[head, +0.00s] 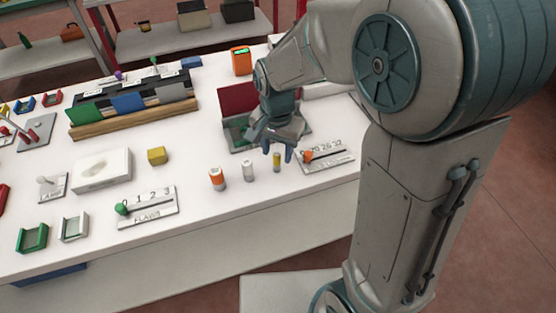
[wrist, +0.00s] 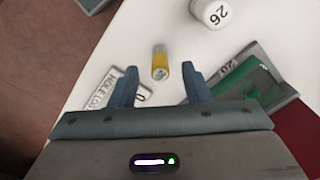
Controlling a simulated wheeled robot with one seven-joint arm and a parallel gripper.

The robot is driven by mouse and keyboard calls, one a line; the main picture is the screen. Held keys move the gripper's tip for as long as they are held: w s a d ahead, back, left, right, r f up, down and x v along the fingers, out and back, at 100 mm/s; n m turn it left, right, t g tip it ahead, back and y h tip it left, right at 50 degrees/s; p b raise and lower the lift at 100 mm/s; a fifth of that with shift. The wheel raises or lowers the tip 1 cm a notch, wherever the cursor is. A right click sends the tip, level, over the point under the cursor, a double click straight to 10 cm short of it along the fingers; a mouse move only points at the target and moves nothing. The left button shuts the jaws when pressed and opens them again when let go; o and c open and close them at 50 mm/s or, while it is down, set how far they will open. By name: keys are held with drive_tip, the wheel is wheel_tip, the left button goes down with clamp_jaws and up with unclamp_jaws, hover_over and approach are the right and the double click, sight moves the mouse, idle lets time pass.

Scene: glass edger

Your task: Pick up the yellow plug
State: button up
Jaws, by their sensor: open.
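The yellow plug (head: 277,161) is a small upright cylinder with a pale band, standing at the right end of a short row on the white table. In the wrist view the yellow plug (wrist: 160,62) lies centred between the fingertips and slightly ahead of them. My gripper (head: 275,148) is just above and behind the plug in the head view, fingers pointing down. In the wrist view my gripper (wrist: 160,73) is open, with a finger on each side and nothing held. I cannot tell whether the fingertips reach the plug's height.
A white plug (head: 248,171) and an orange-banded plug (head: 217,179) stand left of it. A slider plate (head: 328,160) with an orange knob is close on the right. A green-and-red panel fixture (head: 237,104) stands behind. A yellow cube (head: 157,156) sits further left.

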drive_tip(key=shift+f, duration=1.25)
clamp_jaws()
drive_tip(key=shift+r, duration=0.5)
drive_tip(key=w+d+r, duration=0.5)
drive_tip(key=d+r, duration=0.5)
drive_tip(key=shift+w+b, duration=0.35)
drive_tip(key=shift+w, duration=0.05)
